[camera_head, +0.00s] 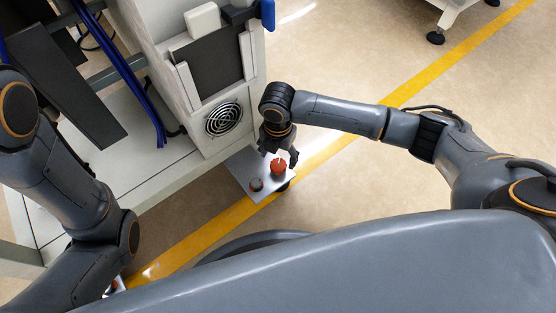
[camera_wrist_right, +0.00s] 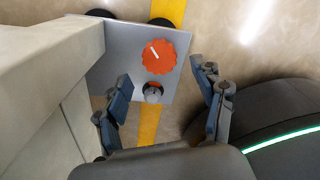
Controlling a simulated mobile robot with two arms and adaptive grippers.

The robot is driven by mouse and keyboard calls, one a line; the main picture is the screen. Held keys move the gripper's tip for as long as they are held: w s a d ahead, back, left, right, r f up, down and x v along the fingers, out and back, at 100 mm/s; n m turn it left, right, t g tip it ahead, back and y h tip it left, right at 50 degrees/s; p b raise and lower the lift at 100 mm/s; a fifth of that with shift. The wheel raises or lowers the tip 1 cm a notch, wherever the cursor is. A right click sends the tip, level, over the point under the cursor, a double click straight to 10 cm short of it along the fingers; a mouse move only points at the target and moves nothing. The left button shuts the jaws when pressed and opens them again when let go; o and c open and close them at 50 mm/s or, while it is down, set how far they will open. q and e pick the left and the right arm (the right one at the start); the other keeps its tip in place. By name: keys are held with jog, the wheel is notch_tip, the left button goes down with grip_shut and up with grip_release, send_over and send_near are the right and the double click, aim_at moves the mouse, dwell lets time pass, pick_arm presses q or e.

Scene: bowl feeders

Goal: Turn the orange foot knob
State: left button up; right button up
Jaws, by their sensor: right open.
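The orange foot knob (camera_head: 277,167) is a scalloped disc on a small light metal plate (camera_head: 244,166) low at the base of the machine. In the right wrist view the knob (camera_wrist_right: 158,53) has a white mark pointing to the upper left, and it stands beyond my fingertips. My right gripper (camera_head: 280,149) is just above the knob. It also shows in the right wrist view (camera_wrist_right: 163,88), with its fingers apart and nothing between them touching.
A smaller grey round part with some orange (camera_wrist_right: 153,92) sits on the plate beside the knob. The machine cabinet (camera_head: 152,40) with a fan grille (camera_head: 223,119) rises close to the left of my right gripper. Open floor with a yellow line (camera_head: 420,81) lies to the right.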

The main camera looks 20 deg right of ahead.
aim_at(278, 166)
notch_tip(278, 166, up, 8)
jog(key=shift+s+f, duration=0.1)
dwell(0.7)
